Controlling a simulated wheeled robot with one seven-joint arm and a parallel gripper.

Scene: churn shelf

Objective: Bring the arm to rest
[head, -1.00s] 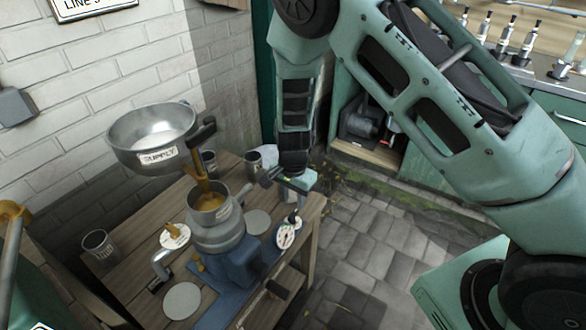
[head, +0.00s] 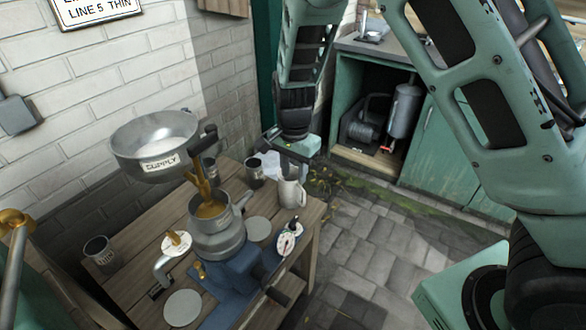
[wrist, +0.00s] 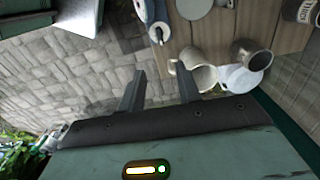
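My gripper (head: 286,152) hangs in the air above the right back part of the wooden bench (head: 140,225). In the wrist view my gripper (wrist: 160,85) has its two fingers apart, with nothing held between them. A pale metal jug (head: 291,193) stands upright on the bench below the gripper, apart from it. The jug (wrist: 202,76) also shows in the wrist view, beyond the right finger, which hides part of it. My arm reaches in from the right and bends down over the bench.
Green cabinets (head: 425,140) stand behind; the paved floor (head: 370,250) right of the bench is clear.

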